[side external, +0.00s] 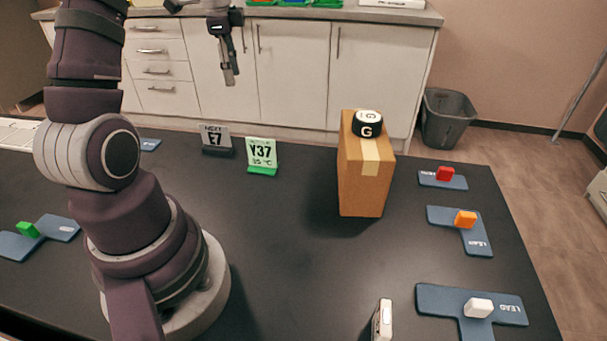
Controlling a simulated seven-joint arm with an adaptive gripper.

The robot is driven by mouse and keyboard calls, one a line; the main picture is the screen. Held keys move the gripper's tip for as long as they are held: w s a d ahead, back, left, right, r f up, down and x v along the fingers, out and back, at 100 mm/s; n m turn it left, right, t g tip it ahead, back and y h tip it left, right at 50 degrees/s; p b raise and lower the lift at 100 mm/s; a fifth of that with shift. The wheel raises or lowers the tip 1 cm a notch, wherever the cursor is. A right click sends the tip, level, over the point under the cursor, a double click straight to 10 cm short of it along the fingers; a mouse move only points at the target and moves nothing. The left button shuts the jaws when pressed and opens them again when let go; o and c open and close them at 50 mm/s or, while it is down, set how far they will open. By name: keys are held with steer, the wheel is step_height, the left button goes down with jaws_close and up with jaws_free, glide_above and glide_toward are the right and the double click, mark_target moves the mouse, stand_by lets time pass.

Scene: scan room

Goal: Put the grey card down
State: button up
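The grey card (215,137), marked "NEXT E7", stands upright in a dark base (218,153) on the black table, left of centre. My gripper (230,76) hangs above and beyond it in the picture, in front of the white cabinets, pointing down and clear of the card. I see no object in it. Its fingers are small and seen nearly edge-on, so their gap cannot be made out.
A pale green card (261,151), marked "Y37 35 °C", stands just right of the grey card. A tall cardboard box (365,185) carries a black-and-white round piece (367,123). Blue plates (440,215) with coloured blocks lie at the right. The table's middle is bare.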

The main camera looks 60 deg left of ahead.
steer(key=d+r+n+t, duration=0.2)
steer(key=d+r, duration=0.2)
steer(key=d, duration=0.7)
steer(key=s+d+f+n+t, duration=0.1)
steer(key=s+d+n, duration=0.4)
steer(key=d, duration=0.6)
steer(key=shift+s+f+t+h, duration=0.2)
steer(key=shift+s+t+h, duration=0.15)
steer(key=shift+t, duration=0.45)
